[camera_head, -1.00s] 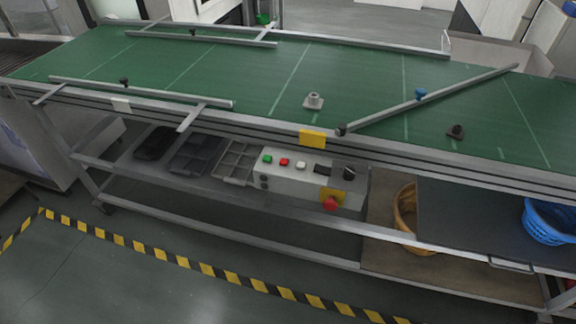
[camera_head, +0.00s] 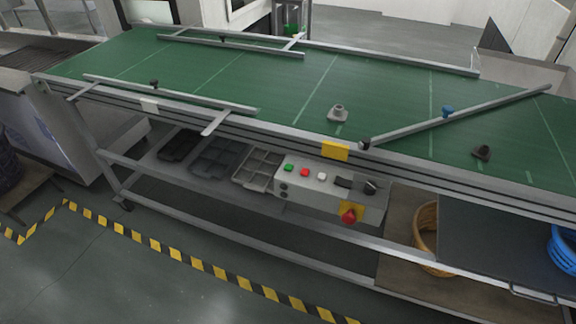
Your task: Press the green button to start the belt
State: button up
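The green button (camera_head: 289,168) is a small square at the left end of the top of a grey control box (camera_head: 318,190), which sits on the shelf under the belt. A red button (camera_head: 304,172) and a white button (camera_head: 322,176) are to its right. A black knob and a red emergency stop (camera_head: 349,216) on a yellow plate are at the box's right end. The green belt (camera_head: 250,80) runs above, with a light grey part (camera_head: 338,113) and a dark part (camera_head: 481,152) on it. My gripper is not in view.
Dark trays (camera_head: 180,145) and a grey divided tray (camera_head: 259,168) are left of the box. A wicker basket (camera_head: 427,235) and a blue basket (camera_head: 565,250) are to the right. The frame's front rail (camera_head: 250,205) runs before the box. The floor in front is clear.

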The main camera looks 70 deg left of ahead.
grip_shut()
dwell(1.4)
